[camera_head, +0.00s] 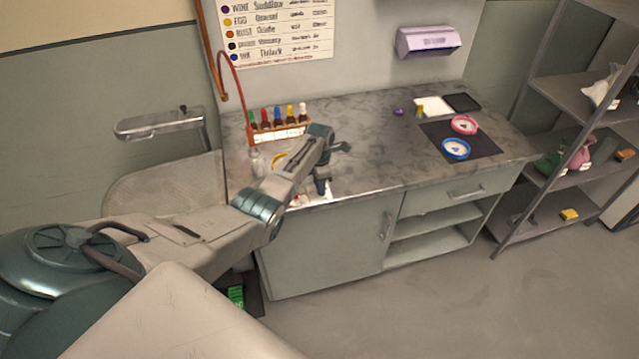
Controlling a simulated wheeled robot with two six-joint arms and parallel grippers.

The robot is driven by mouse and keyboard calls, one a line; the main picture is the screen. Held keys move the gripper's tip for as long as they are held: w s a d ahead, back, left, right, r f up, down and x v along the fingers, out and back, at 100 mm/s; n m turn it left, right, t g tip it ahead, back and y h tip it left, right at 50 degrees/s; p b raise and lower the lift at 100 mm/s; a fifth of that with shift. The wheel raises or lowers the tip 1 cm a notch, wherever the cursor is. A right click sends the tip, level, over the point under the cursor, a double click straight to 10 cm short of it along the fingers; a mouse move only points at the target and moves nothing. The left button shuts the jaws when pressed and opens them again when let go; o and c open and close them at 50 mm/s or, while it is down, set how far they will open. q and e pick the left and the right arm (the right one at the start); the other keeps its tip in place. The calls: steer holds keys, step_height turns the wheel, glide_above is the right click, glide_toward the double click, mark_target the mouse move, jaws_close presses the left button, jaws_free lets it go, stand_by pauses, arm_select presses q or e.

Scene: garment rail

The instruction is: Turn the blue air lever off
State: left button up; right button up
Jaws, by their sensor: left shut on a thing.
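My left gripper (323,178) is over the front edge of the grey counter, pointing down. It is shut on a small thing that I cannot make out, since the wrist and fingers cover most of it. I cannot pick out a blue air lever anywhere in the view. A red hose (239,75) curves down the wall at the left end of the counter, next to a brown pipe (205,45). My right gripper is not in view.
A rack (282,133) of bottles with coloured caps stands behind my left gripper on the counter (375,150). A black mat (480,147) with a pink dish (464,124) and a blue dish (456,149) lies right. Metal shelves (560,90) stand far right. The floor in front is clear.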

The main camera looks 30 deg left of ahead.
arm_select(q)
steer(key=o, duration=1)
steer(key=shift+r, duration=0.15)
step_height(320, 180, up, 11)
steer(key=b, duration=0.3)
steer(key=shift+f, duration=0.2)
